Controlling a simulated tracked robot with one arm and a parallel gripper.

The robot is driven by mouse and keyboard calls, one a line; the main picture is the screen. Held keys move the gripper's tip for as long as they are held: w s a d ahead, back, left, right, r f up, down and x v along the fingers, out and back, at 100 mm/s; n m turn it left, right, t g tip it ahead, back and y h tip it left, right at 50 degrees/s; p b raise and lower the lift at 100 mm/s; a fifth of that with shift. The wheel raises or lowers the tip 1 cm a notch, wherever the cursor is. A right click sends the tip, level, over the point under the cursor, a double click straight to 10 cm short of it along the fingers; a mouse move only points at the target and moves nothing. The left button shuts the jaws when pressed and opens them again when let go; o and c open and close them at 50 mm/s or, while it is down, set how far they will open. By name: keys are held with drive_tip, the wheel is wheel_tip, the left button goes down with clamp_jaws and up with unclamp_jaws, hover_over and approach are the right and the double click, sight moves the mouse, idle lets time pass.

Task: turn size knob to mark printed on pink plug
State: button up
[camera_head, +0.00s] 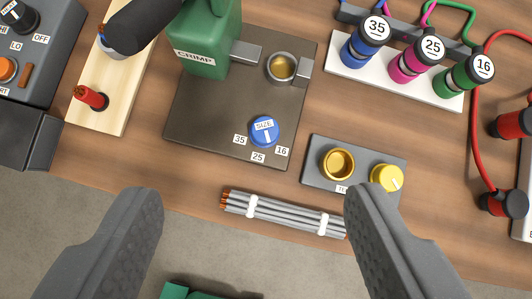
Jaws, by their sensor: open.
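The blue knob (264,131) labelled SIZE sits on the dark base plate (200,125) of the green crimp tool (205,45). Marks 35, 25 (258,157) and 16 lie around its lower side. A white line on the knob points roughly down, near the 25; its exact aim is hard to tell. The pink plug (408,66) stands in a white rack between a blue and a green plug, and its cap reads 25. My gripper (252,203) is open and empty, its fingers wide apart below the knob in the picture.
A bundle of grey rods (285,214) with white bands lies near the table edge between my fingertips. A grey box (320,185) with a brass cup and yellow knob stands right of it.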

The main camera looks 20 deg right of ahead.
sight(266, 131)
drive_tip(key=w+f+g, duration=0.1)
drive_tip(key=w+f, duration=0.2)
drive_tip(key=f, duration=0.6)
drive_tip(key=w+f+g, duration=0.1)
drive_tip(key=w+f, duration=0.2)
drive_tip(key=f, duration=0.7)
drive_tip(key=w+f+n+g+b, duration=0.1)
drive_tip(key=w+f, duration=0.2)
drive_tip(key=f, duration=0.6)
drive_tip(key=shift+w+f, duration=0.15)
drive_tip(key=shift+f, duration=0.1)
